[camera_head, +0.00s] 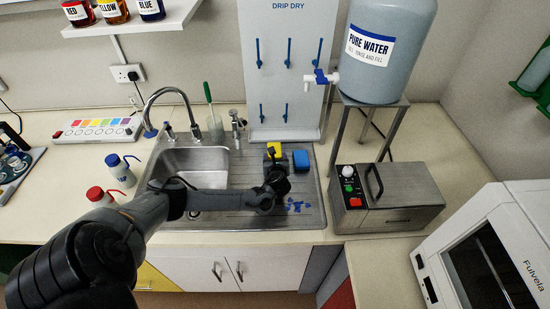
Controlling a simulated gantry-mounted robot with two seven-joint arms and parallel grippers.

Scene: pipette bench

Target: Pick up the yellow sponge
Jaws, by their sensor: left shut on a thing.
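The yellow sponge (274,146) is at the back of the steel draining board (310,213), right of the sink. Only its upper part shows; my gripper covers the rest. My left arm reaches in from the lower left across the sink front, and my left gripper (273,157) is at the sponge, shut on it. The fingertips are small and partly hidden behind the wrist. I cannot tell whether the sponge is clear of the board. A blue sponge-like block (301,160) stands just right of it. My right gripper is not in view.
The sink basin (195,166) and tap (172,100) lie left of the gripper. The drip-dry rack (285,70) rises behind it. Small blue pieces (298,206) lie on the board. A steel box (385,198) and the water tank (386,50) on its stand are at right.

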